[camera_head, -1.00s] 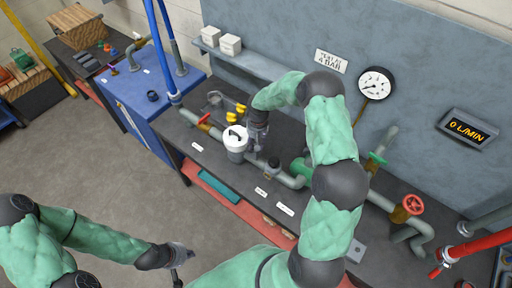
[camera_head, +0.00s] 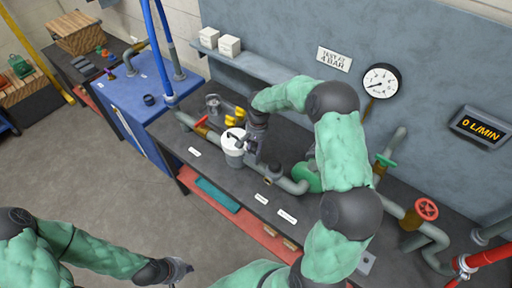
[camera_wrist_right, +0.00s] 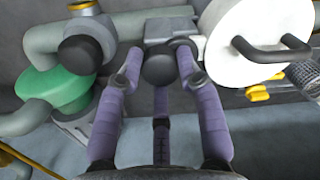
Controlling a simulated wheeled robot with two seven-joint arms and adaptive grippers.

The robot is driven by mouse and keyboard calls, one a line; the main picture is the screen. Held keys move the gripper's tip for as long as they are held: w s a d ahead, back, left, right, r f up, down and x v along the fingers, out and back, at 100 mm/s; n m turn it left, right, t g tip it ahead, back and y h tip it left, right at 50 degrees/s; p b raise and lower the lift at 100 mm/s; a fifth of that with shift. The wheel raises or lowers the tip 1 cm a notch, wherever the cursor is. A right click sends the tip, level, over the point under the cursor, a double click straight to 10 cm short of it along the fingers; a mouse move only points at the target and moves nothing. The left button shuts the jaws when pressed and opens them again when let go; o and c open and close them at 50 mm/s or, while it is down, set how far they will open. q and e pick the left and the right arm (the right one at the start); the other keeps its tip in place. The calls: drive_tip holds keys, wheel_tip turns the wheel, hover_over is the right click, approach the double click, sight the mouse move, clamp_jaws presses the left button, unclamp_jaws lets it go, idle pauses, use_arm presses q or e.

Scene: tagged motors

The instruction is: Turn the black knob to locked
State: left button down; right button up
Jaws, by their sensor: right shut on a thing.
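A black round knob (camera_wrist_right: 160,64) sits between the fingertips of my right gripper (camera_wrist_right: 160,72) in the right wrist view. The gripper is shut on it, with purple fingers on both sides. In the head view my right gripper (camera_head: 252,152) reaches down beside the white-lidded canister (camera_head: 233,143), and its fingers hide most of the knob. Any lock marking on the knob cannot be read. My left gripper (camera_head: 178,271) hangs low at the bottom, away from the bench; its finger state is unclear.
A second black cap (camera_wrist_right: 80,55) stands on the pipe beside a green flange (camera_wrist_right: 55,92). The canister lid carries a black handle (camera_wrist_right: 270,48). A red valve wheel (camera_head: 427,210) is farther right. Yellow handles (camera_head: 236,116) lie behind the canister.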

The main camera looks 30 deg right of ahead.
drive_tip(key=shift+s+a+f, duration=0.15)
drive_tip(key=shift+s+f, duration=0.1)
drive_tip(key=o, duration=1.1)
drive_tip(key=shift+o, duration=0.2)
drive_tip(key=shift+r, duration=0.15)
drive_tip(key=shift+w, duration=0.15)
drive_tip(key=shift+r, duration=0.3)
wheel_tip(320, 180, up, 11)
drive_tip(key=shift+s+d+r, duration=0.2)
drive_tip(key=shift+s, duration=0.05)
